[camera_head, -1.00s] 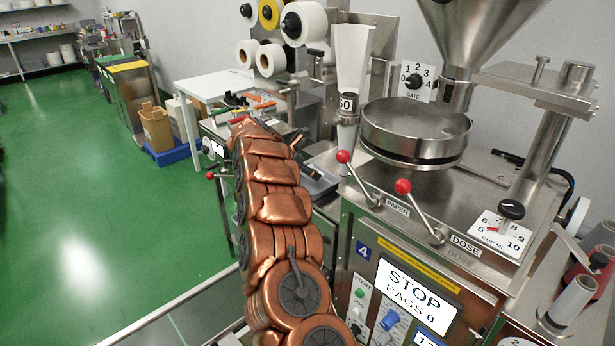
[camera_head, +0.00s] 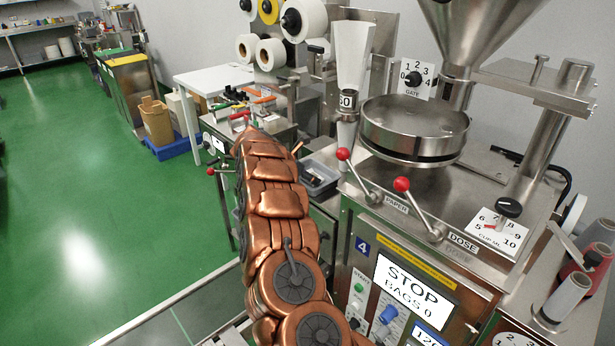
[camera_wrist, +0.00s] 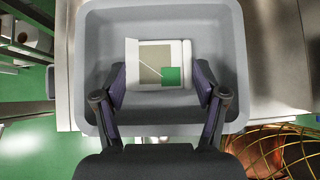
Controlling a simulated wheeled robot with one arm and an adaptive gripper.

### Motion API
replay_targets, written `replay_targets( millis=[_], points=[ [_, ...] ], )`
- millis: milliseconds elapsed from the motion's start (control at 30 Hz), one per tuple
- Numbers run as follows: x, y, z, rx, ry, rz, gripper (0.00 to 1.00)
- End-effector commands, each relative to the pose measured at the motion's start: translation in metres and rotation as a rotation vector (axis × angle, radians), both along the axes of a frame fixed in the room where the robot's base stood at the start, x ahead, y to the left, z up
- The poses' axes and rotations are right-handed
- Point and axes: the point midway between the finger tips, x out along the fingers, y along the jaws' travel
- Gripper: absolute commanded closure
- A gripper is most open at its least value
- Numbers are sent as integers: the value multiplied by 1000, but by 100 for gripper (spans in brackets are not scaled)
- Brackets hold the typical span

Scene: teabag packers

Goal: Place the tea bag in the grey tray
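The grey tray (camera_wrist: 88,60) fills the middle of the wrist view. Its right part shows in the head view (camera_head: 326,189), beside my arm. The tea bag (camera_wrist: 150,60), a pale packet with a white border and a green tag (camera_wrist: 172,76), shows inside the tray's outline. My gripper (camera_wrist: 160,72) points into the tray, with its two dark fingers spread on either side of the tea bag. Small gaps appear between fingers and bag, and it looks unheld. A white edge shows below, partly hidden by the gripper. In the head view my arm hides most of the gripper.
The packing machine with its STOP screen (camera_head: 414,290) and red-knobbed levers (camera_head: 402,185) stands right of my arm. Hand tools (camera_head: 240,115) lie on the bench behind. A white table (camera_head: 213,79) stands farther back. Green floor (camera_head: 90,190) is open at left.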

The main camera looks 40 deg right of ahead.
Motion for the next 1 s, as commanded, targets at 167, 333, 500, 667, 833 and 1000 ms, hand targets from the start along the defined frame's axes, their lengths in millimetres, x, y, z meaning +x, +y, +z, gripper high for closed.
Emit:
replay_targets(
  millis=[167,333,500,667,833,1000],
  points=[
    [0,0,0,0,0,0,11],
    [0,0,0,0,0,0,4],
    [0,0,0,0,0,0,4],
    [0,0,4,0,1,1,4],
    [0,12,12,1,-3,3,4],
    [-2,32,31,1,-4,3,4]
  ],
)
